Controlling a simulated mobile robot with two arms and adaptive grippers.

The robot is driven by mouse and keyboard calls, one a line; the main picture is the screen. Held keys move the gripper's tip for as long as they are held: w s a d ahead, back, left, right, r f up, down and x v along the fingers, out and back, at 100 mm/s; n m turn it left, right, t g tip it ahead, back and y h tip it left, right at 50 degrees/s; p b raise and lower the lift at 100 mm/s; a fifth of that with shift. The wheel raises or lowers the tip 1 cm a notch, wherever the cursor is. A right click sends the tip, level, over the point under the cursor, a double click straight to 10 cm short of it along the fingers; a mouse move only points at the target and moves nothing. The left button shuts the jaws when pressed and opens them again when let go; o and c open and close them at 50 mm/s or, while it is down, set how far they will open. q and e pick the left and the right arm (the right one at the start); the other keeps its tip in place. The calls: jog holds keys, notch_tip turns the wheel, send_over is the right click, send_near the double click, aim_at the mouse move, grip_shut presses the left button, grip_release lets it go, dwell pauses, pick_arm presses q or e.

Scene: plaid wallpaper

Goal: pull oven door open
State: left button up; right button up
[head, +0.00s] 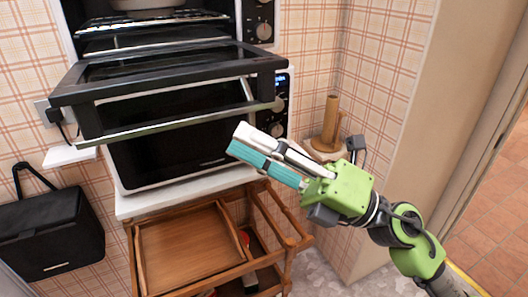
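The upper oven (150,35) has a dark door (170,68) that stands open, folded down and out toward me. A pale metal bar (180,122) runs along the door's near lower edge. My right gripper (238,140) is just below the right part of this bar in the picture, pointing left, with its white and teal fingers lying close together. I see nothing held in it. Whether the fingers touch each other, or the bar, is unclear. My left gripper is out of view.
A second black-fronted oven (170,150) stands below on a white-topped wooden cart (190,245). A wooden paper-towel holder (330,125) stands to the right. A black bag-like box (50,235) is at the left. A wall corner and doorway are at the right.

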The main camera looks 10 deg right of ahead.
jog(key=shift+v, duration=1)
